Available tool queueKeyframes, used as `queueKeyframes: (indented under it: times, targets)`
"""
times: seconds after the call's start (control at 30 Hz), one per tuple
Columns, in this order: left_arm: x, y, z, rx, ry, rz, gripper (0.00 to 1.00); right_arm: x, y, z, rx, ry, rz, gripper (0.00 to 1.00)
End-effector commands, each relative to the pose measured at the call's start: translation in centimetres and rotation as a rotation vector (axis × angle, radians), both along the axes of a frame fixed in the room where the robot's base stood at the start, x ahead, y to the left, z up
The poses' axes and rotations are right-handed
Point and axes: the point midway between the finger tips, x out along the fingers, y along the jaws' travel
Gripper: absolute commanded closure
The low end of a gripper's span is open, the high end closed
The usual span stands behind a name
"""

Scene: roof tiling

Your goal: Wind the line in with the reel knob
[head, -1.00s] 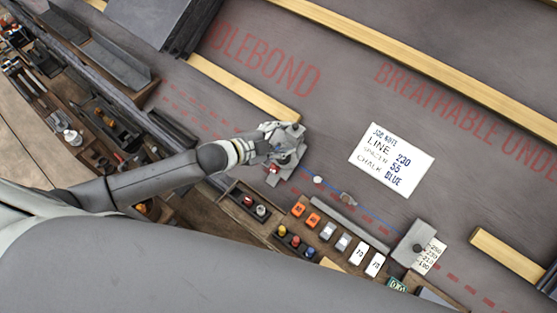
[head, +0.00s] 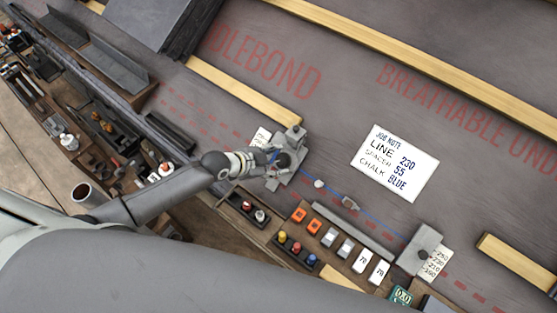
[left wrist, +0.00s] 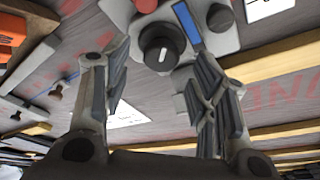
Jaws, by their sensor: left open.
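The reel, a grey plate-like unit (head: 296,137), sits on the roof underlay near the middle of the head view. Its round black knob with a white mark shows in the left wrist view (left wrist: 160,48), with a blue bar (left wrist: 187,22) and a red knob (left wrist: 145,5) beside it. A blue chalk line (head: 375,219) runs from the reel toward a grey block (head: 428,240). My left gripper (head: 277,166) is at the reel. In the left wrist view its open fingers (left wrist: 163,82) are apart, with the black knob beyond the gap. I cannot tell whether they touch anything. My right gripper is not in view.
A job note (head: 397,163) lies right of the reel. Wooden battens (head: 245,90) cross the roof. A tool-filled trough (head: 95,120) runs along the left.

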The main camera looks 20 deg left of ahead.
Motion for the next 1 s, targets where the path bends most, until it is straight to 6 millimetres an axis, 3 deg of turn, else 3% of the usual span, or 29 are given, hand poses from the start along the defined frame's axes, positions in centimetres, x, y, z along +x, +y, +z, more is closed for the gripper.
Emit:
queueKeyframes:
  times: [0.2,0.53,0.87,1.0]
  targets:
    - [1.22,-0.84,-1.27,-0.001,0.0,0.002,0.47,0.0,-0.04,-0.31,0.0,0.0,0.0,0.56]
    - [1.37,-0.95,-1.43,0.0,0.0,0.0,0.47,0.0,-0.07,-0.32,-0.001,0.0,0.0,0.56]
    - [1.35,-0.93,-1.43,0.001,0.001,0.0,0.88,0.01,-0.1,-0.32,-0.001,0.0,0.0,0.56]
    - [1.39,-0.92,-1.47,0.005,-0.002,-0.007,0.91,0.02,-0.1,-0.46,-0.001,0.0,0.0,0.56]
